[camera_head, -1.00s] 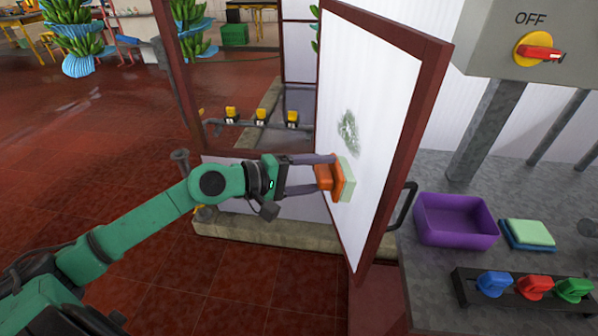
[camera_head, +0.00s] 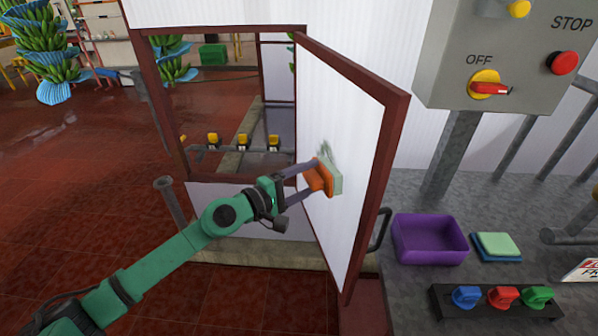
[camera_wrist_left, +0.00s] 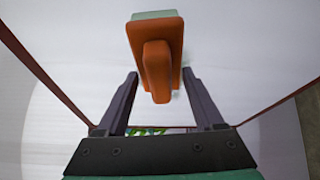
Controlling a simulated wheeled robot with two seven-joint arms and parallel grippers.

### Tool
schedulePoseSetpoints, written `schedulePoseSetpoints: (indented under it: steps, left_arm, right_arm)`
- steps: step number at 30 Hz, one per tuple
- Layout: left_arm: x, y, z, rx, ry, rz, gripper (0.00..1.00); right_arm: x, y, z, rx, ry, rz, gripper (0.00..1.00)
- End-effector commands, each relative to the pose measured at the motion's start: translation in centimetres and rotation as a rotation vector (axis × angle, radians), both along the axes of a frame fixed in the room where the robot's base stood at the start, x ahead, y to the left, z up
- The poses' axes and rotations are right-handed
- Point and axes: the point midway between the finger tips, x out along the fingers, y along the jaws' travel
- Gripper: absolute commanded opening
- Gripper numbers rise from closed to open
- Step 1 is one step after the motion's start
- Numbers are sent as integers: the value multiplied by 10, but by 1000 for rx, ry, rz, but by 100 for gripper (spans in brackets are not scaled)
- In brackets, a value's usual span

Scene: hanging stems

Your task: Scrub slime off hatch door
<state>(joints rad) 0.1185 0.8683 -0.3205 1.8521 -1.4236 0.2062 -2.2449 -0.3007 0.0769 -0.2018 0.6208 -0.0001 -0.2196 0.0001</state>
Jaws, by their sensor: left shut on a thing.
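The hatch door (camera_head: 345,120) stands open, a white panel in a dark red frame. A faint grey-green slime patch (camera_head: 324,150) shows on the panel just above the scrubber, which may hide part of it. My left gripper (camera_head: 313,179) is shut on the orange handle of the scrubber (camera_head: 326,176), whose pale green pad faces the panel and appears to touch it. In the left wrist view the scrubber (camera_wrist_left: 157,50) stands between and beyond the dark fingers (camera_wrist_left: 160,95). No slime is clear there. My right gripper is out of view.
Right of the door, a grey counter holds a purple bin (camera_head: 430,240), stacked green and blue pads (camera_head: 497,246) and a rack of coloured knobs (camera_head: 500,298). A grey control box (camera_head: 530,60) hangs above. A black door handle (camera_head: 380,229) sticks out. Red floor at left is clear.

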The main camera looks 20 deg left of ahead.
Motion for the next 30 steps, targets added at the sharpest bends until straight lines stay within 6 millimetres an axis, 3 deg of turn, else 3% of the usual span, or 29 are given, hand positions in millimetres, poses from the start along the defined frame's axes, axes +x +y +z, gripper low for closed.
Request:
schedulePoseSetpoints:
  steps: [30]
  left_arm:
    - [6,-8,0,-2,-1,1,25]
  right_arm:
    - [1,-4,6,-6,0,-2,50]
